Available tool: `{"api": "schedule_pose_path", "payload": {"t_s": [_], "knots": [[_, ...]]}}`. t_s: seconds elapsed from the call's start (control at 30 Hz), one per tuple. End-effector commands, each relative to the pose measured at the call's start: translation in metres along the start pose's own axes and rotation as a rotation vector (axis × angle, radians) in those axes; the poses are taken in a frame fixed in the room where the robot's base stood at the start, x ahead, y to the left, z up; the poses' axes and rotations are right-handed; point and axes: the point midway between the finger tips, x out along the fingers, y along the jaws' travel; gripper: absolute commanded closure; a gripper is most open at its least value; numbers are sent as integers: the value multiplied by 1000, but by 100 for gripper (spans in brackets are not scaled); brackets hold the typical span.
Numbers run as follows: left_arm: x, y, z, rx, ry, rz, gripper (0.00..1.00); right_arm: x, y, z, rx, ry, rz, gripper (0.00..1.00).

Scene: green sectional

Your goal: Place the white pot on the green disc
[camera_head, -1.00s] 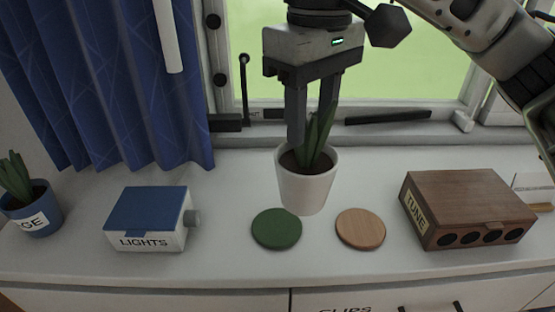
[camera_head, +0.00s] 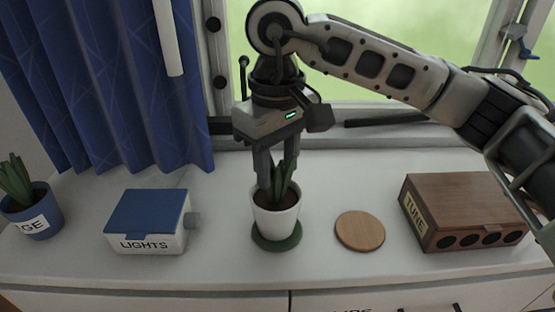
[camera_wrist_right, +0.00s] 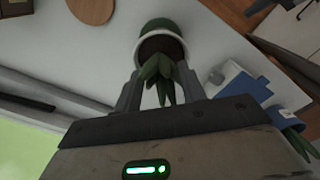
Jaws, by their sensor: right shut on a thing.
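The white pot (camera_head: 275,223) holds dark soil and a green plant and stands upright over the green disc (camera_head: 278,247). The disc's rim shows around the pot's base; the pot hides its middle. The base looks to be on the disc or just above it; I cannot tell which. My right gripper (camera_head: 275,187) comes from above and is shut on the white pot at its rim. In the right wrist view the pot's rim (camera_wrist_right: 162,36) lies by the fingertips (camera_wrist_right: 160,85), with the green disc (camera_wrist_right: 158,24) beyond it. My left gripper is not in view.
A wooden disc (camera_head: 360,231) lies right of the green one. A brown TUNE box (camera_head: 465,205) stands farther right. A blue-topped LIGHTS box (camera_head: 147,225) and a blue potted plant (camera_head: 35,222) stand left. Window and curtain are behind; the counter's front strip is clear.

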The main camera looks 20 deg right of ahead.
Motion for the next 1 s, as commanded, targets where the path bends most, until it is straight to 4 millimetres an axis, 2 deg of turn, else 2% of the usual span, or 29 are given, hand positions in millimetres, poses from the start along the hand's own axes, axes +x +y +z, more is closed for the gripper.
{"api": "schedule_pose_path", "payload": {"t_s": [0.17,0.2,0.27,0.53,0.67,0.77,1.0], "knots": [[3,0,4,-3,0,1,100,3,0,0,0,3,-1,100],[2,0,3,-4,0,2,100,3,0,0,0,0,-1,51],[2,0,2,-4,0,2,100,2,0,0,0,0,-1,38],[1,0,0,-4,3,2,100,1,0,0,0,0,-1,38],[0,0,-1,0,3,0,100,-6,0,0,0,2,-1,38],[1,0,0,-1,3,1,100,-22,0,-1,1,4,0,38],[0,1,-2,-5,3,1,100,-78,0,-1,2,5,3,38]]}}
